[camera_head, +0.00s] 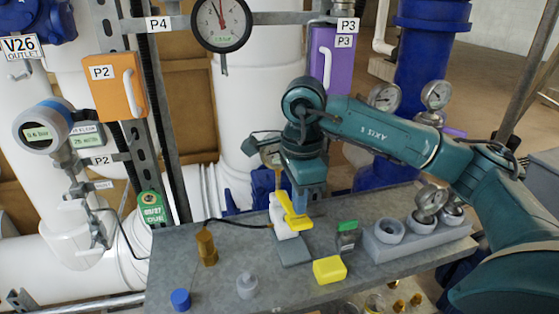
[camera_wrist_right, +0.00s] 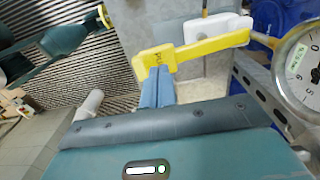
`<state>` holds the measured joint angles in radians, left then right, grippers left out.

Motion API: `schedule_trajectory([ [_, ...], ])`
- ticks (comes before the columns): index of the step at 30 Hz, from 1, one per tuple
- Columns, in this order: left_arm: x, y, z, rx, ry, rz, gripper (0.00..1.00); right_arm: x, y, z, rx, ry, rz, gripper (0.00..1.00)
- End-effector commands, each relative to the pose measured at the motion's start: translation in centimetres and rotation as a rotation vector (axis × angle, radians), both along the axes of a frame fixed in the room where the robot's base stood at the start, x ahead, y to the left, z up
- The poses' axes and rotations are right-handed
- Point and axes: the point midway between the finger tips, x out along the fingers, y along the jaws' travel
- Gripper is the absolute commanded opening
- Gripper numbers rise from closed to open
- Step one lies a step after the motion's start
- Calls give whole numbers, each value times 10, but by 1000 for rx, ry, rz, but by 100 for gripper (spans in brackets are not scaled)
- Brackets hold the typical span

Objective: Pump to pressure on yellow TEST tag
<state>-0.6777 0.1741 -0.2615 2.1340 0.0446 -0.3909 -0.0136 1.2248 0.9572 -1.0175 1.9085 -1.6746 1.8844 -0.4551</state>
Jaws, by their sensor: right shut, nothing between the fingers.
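A white hand pump (camera_head: 285,219) with a yellow lever (camera_head: 294,208) stands on the grey bench. In the right wrist view the lever (camera_wrist_right: 192,49) carries dark lettering, partly readable, and the white pump body (camera_wrist_right: 216,28) is behind it. My right gripper (camera_head: 299,205) is shut and empty, pointing down at the lever. In the wrist view its fingertips (camera_wrist_right: 158,72) are at the lever's broad lettered end; whether they touch cannot be told. A dial gauge (camera_wrist_right: 303,65) shows at the right there. I cannot make out a yellow TEST tag. My left gripper is out of view.
The bench (camera_head: 215,285) also holds a yellow block (camera_head: 329,269), a brass fitting (camera_head: 206,247), a blue cap (camera_head: 180,299) and a grey gauge holder (camera_head: 418,238). A digital transmitter (camera_head: 42,127) and a large dial gauge (camera_head: 221,22) are behind. Pipes and struts crowd the back.

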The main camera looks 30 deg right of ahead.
Motion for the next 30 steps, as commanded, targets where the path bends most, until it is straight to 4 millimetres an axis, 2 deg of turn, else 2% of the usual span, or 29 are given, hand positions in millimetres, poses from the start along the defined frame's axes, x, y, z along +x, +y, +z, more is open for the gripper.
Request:
schedule_trajectory([
  [3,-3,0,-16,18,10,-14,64,0,0,-10,0,1,0,0],
  [6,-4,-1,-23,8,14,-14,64,0,0,-17,0,1,0,0],
  [22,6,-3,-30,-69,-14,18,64,0,0,-55,-1,-1,-1,0],
  [30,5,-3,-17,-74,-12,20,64,1,0,-38,0,-2,-2,0],
])
